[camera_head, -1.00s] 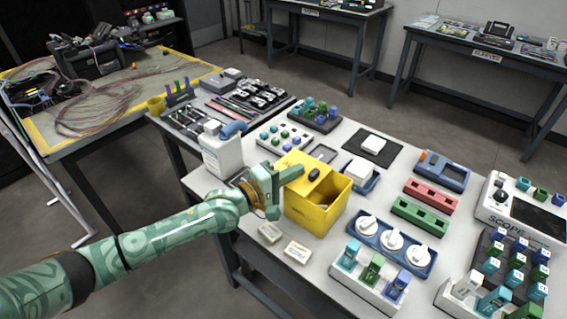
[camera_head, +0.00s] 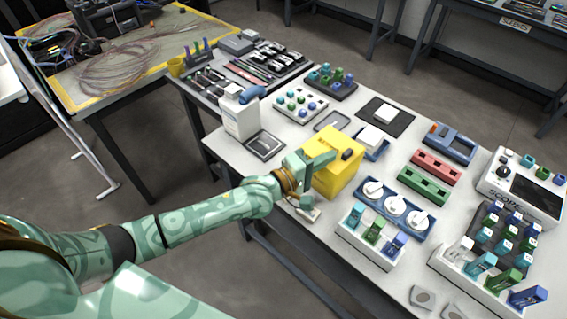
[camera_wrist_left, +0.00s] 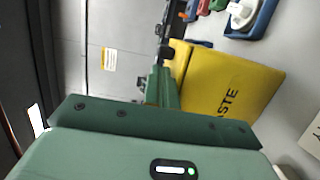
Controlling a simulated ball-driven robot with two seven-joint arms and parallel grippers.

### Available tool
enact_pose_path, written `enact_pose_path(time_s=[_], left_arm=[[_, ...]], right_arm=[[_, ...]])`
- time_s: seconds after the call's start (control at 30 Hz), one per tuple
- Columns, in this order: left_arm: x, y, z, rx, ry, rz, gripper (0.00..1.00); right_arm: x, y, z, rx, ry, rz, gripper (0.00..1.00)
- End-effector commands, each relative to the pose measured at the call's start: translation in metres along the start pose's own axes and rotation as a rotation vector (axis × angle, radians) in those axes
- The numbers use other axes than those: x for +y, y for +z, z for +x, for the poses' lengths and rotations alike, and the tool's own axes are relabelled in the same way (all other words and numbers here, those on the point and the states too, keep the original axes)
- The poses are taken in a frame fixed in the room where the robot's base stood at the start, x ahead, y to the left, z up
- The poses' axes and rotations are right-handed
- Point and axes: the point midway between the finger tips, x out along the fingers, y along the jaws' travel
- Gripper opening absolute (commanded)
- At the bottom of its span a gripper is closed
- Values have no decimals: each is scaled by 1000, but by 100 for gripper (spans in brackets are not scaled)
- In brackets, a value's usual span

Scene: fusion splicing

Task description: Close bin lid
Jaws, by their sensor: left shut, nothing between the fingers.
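The yellow waste bin (camera_head: 336,179) stands on the white table, left of the blue tray with white round pieces. Its lid (camera_head: 334,146), yellow with a dark knob, lies across the top, and no opening shows. My left gripper (camera_head: 320,158) is shut and empty at the left side of the lid, its fingers over the lid's edge; I cannot tell if they touch. In the left wrist view the bin (camera_wrist_left: 225,90) shows its lettered side beside the fingers (camera_wrist_left: 166,80). My right gripper is out of view.
A white bottle with a blue top (camera_head: 240,117) stands behind and left of the bin. The blue tray with white round pieces (camera_head: 395,213) is close on its right. A small pale box (camera_head: 308,214) lies under my left wrist, near the table's front edge.

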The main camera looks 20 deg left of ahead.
Motion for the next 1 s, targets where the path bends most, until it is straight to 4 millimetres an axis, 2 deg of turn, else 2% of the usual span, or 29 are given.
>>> enact_pose_path(time_s=[0.3,0.5,0.67,0.9,1.0], left_arm=[[2,-1,-87,0,-3,2,0],[0,-1,-124,1,-2,1,0],[0,-1,-136,1,0,1,0],[0,-1,-137,2,1,6,0],[-3,1,-137,-8,-15,100,0]], right_arm=[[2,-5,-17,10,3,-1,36],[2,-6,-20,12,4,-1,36],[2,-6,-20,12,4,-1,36],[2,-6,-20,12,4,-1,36],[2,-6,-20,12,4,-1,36]])
